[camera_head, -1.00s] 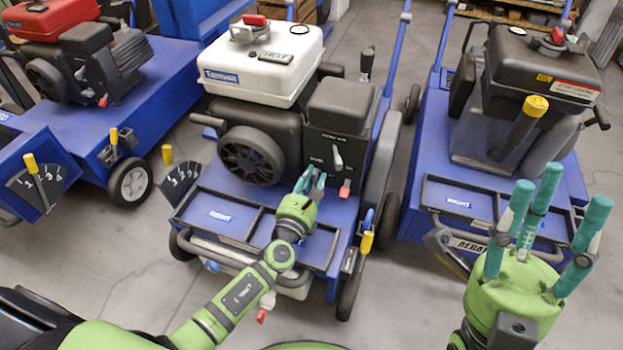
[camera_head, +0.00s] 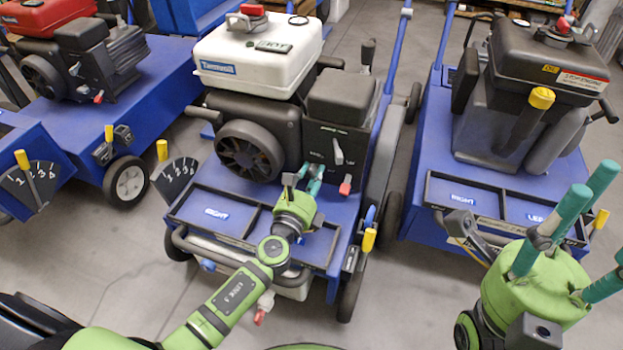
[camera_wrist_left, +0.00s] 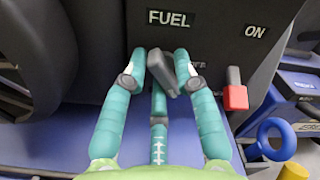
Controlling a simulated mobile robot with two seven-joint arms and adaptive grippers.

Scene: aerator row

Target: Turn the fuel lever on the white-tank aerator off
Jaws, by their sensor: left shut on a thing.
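The white-tank aerator (camera_head: 258,55) stands in the middle of the head view, with a dark control panel on its front. In the left wrist view the fuel lever (camera_wrist_left: 186,72) is a grey lever below the FUEL label, with an ON label to the upper right. My left gripper (camera_head: 304,175) is at the lower part of this panel. In the wrist view its teal fingers (camera_wrist_left: 163,72) are closed in around the lever, and partly hide it. My right gripper (camera_head: 592,218) is at the right, away from the machine, its fingers spread and empty.
A red switch (camera_wrist_left: 235,96) sits right of the fuel lever. Another grey lever (camera_head: 338,151) is higher on the panel. A black-tank aerator (camera_head: 543,75) stands at the right, a red-tank one (camera_head: 42,20) at the left. Grey floor (camera_head: 110,255) is clear in front.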

